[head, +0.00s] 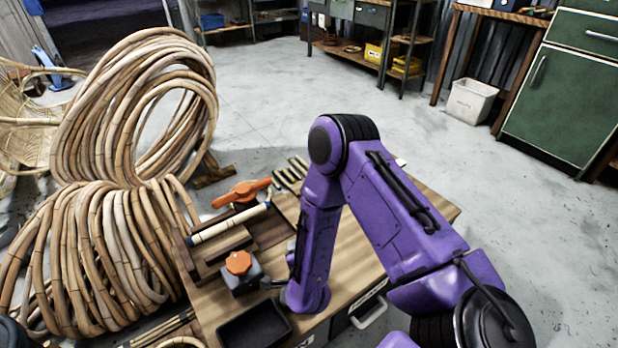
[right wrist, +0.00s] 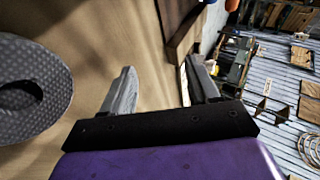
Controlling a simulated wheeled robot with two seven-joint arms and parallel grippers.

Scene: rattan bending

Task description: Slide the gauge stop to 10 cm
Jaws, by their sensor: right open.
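In the head view, a dark block with an orange knob (head: 239,263) sits on the wooden bench (head: 350,318), left of my right wrist. An orange winged handle (head: 242,193) stands behind it, near a pale rod (head: 230,223) lying across the wooden jig. I cannot tell for certain which part is the gauge stop, and no scale is readable. My right arm reaches down over the bench, hiding its middle; its fingertips are hidden there. In the right wrist view, my right gripper (right wrist: 158,85) is open and empty over a wooden surface. My left gripper is not in view.
A black tray (head: 254,326) lies at the bench's front left. Large rattan coils (head: 140,110) stand left of the bench. Several short rods (head: 290,172) lie at its far edge. A grey textured disc (right wrist: 32,90) shows left in the wrist view.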

